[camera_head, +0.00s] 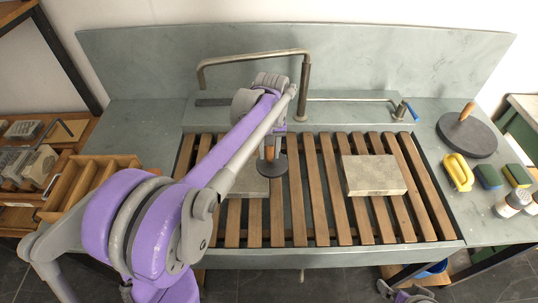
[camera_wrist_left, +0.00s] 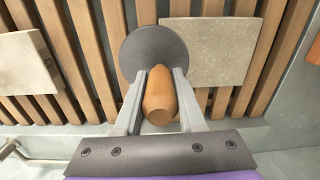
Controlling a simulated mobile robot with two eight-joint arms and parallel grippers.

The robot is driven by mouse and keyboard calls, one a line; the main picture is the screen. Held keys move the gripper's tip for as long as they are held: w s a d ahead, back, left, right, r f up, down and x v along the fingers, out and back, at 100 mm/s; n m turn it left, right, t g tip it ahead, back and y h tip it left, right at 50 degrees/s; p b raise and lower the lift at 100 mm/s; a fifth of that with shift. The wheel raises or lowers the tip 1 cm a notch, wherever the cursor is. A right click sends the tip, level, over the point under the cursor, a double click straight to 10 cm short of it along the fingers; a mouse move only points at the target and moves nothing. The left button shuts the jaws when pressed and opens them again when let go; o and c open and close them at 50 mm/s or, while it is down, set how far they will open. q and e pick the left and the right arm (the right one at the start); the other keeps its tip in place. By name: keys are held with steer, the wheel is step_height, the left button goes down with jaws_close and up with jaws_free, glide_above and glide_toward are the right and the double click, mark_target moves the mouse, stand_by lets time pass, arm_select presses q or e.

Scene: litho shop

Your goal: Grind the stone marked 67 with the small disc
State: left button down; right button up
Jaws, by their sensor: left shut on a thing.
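My left gripper (camera_wrist_left: 160,76) is shut on the wooden handle (camera_wrist_left: 160,97) of the small grey disc (camera_wrist_left: 150,45). In the head view the disc (camera_head: 279,165) is over the right part of the left stone (camera_head: 248,186), partly past its edge. I cannot tell whether it touches the stone. The left stone also shows in the left wrist view (camera_wrist_left: 215,50). A second pale stone (camera_head: 374,175) lies on the slats to the right.
The stones lie on a wooden slatted rack (camera_head: 320,215) in a grey sink. A bent pipe (camera_head: 255,55) stands behind. A large disc (camera_head: 466,136), a yellow-handled tool (camera_head: 458,171), sponges (camera_head: 488,176) and jars (camera_head: 510,204) stand at right. Wooden trays (camera_head: 90,180) are at left.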

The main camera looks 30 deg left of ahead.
arm_select(q)
steer(key=shift+r+p, duration=0.35)
steer(key=shift+r, duration=0.7)
steer(key=shift+w+a, duration=0.1)
steer(key=shift+a, duration=0.05)
